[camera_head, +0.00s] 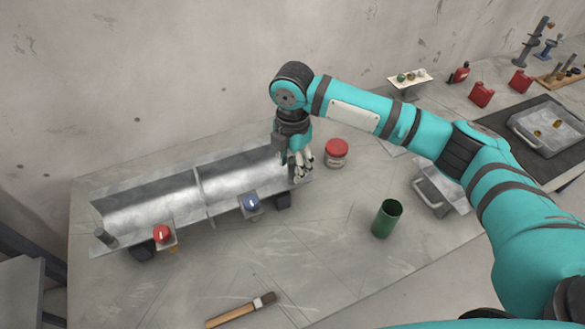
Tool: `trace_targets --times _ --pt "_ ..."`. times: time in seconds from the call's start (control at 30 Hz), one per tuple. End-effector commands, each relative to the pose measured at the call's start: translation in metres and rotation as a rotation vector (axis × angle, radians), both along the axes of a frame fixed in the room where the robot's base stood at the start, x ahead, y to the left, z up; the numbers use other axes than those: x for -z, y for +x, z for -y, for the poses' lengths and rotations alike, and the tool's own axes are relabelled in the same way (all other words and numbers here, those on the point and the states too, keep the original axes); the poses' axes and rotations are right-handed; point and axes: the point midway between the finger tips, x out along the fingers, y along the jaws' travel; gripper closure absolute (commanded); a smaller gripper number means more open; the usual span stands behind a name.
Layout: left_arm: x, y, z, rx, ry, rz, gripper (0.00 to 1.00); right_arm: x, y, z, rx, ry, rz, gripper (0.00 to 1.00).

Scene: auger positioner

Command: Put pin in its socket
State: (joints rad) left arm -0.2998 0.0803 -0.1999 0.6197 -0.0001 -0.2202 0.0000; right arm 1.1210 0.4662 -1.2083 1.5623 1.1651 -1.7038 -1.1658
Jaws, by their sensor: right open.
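A long metal trough (153,205), the auger positioner, lies on the table at the left, with a red knob (161,234) and a blue knob (249,202) on its front side. The arm and fingers hide part of that end, and I see nothing clearly held. My left gripper is out of view.
A red jar (336,153) stands just right of my right gripper. A green cup (386,218) and a brush (241,310) are nearer the front. A metal tray (548,132) and red cans (481,95) are at the right. The table's middle is clear.

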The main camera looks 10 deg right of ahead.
Motion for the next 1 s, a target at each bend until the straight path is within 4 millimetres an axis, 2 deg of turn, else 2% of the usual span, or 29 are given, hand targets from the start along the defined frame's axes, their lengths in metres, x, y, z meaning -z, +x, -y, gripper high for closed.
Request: trace_targets --times 0.03,0.3,0.5,0.7,1.0 --pt "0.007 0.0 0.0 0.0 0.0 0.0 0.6 -0.007 0.001 0.0 0.0 0.003 0.006 0.56" --pt "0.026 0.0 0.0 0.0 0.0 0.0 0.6 -0.066 0.001 -0.001 0.0 0.003 0.006 0.56" --pt "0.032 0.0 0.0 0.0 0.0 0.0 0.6 -0.095 0.001 0.0 0.0 0.003 0.002 0.56" --pt "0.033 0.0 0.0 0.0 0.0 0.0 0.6 -0.103 0.0 0.0 0.0 0.001 -0.001 0.56" --pt "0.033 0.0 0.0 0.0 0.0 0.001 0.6 -0.104 0.0 0.0 0.0 0.001 -0.001 0.56"
